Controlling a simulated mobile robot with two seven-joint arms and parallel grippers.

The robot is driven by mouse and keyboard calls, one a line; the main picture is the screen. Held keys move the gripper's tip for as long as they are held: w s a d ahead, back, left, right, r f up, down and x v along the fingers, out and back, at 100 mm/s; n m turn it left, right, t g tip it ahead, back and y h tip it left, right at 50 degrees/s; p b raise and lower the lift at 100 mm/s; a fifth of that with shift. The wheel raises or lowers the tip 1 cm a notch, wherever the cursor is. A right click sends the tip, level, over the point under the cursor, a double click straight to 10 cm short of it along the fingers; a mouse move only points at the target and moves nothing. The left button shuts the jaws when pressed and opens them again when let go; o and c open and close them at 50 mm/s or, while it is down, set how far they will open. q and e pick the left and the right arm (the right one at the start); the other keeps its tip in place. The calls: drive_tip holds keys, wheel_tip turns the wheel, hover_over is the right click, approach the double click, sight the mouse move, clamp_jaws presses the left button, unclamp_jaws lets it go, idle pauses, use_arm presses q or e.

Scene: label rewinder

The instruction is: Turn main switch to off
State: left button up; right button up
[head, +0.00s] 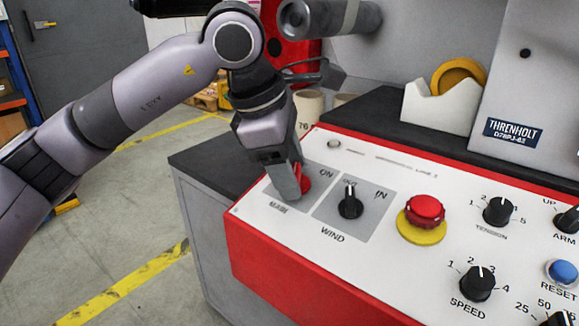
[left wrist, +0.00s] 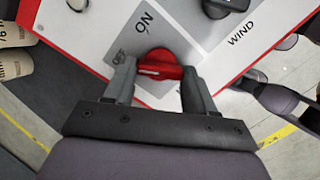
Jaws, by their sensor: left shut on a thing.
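The main switch is a red rotary knob (head: 305,184) on a grey plate at the left end of the control panel (head: 385,230), with "ON" printed beside it. My left gripper (head: 301,182) comes down on it from above and is shut on it. In the left wrist view the red knob (left wrist: 160,68) sits between the two fingers (left wrist: 158,80), with a white mark on its grip bar. "ON" and a partly hidden "OFF" show on the plate to its left.
The black WIND knob (head: 350,204) is close on the right. Further right are a red emergency button (head: 424,210), the TENSION knob (head: 497,211), the SPEED knob (head: 478,284) and a blue RESET button (head: 562,272). A white tape dispenser (head: 440,105) stands behind the panel.

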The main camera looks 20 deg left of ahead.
idle(0.4)
use_arm(q)
drive_tip(key=o, duration=1)
drive_tip(key=shift+o, duration=0.2)
drive_tip(key=p+v, duration=0.1)
drive_tip(key=v, duration=0.6)
use_arm(e)
drive_tip(key=shift+s+d+f, duration=0.4)
drive_tip(key=shift+d+f, duration=0.15)
drive_tip(key=shift+d, duration=0.05)
drive_tip(key=shift+r, duration=0.15)
